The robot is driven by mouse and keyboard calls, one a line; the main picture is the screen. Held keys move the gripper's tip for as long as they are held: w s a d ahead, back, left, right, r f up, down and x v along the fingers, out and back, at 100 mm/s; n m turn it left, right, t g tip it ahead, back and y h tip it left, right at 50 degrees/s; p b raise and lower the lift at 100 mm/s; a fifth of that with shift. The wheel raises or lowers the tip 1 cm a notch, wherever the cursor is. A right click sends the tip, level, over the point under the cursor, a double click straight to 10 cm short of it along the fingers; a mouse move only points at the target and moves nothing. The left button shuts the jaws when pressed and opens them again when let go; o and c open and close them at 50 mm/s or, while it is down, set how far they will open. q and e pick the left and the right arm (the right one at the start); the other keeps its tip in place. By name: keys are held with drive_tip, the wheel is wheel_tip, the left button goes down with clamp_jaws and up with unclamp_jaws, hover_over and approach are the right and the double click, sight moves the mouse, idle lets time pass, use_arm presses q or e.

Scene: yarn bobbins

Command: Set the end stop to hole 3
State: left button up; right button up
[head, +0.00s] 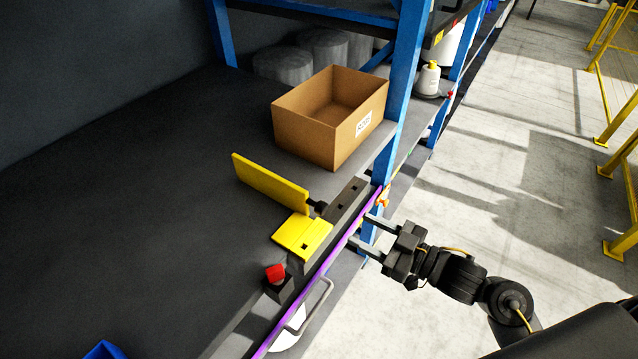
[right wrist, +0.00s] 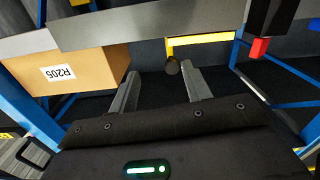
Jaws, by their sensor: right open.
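The end stop shows in the head view as an upright yellow plate (head: 270,184) with a dark knob (head: 318,206) at its right end. A dark rail (head: 345,197) with small square holes runs along the table edge; a flat yellow piece (head: 301,236) with one hole lies at its near part. My right gripper (head: 359,233) is open and empty, just outside the table edge, its fingers pointing at the rail. In the right wrist view, the round knob (right wrist: 172,66) shows beyond and between the open fingers (right wrist: 161,74), with the yellow plate (right wrist: 205,40) behind it. My left gripper is out of view.
A cardboard box (head: 315,121) stands behind the rail, near a blue post (head: 402,85). A red button (head: 275,273) on a black base, a purple strip (head: 325,266) and a grey handle (head: 313,308) lie along the near edge.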

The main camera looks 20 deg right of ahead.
sight(325, 210)
use_arm(q)
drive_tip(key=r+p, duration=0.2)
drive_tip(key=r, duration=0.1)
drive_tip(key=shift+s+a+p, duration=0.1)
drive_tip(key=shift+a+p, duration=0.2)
drive_tip(key=shift+p, duration=0.1)
use_arm(e)
drive_tip(key=shift+n+y, duration=0.3)
drive_tip(key=shift+n, duration=0.2)
drive_tip(key=w+a+r, duration=0.1)
drive_tip(key=w+a, duration=0.1)
drive_tip(key=w+a+r, duration=0.1)
drive_tip(key=w+a, duration=0.1)
drive_tip(key=a, duration=0.1)
drive_tip(key=w+a+r, duration=0.1)
drive_tip(key=w+a, duration=0.1)
drive_tip(key=a, duration=0.1)
drive_tip(key=shift+w+a, duration=0.1)
drive_tip(key=shift+w, duration=0.2)
drive_tip(key=shift+c, duration=0.2)
clamp_jaws()
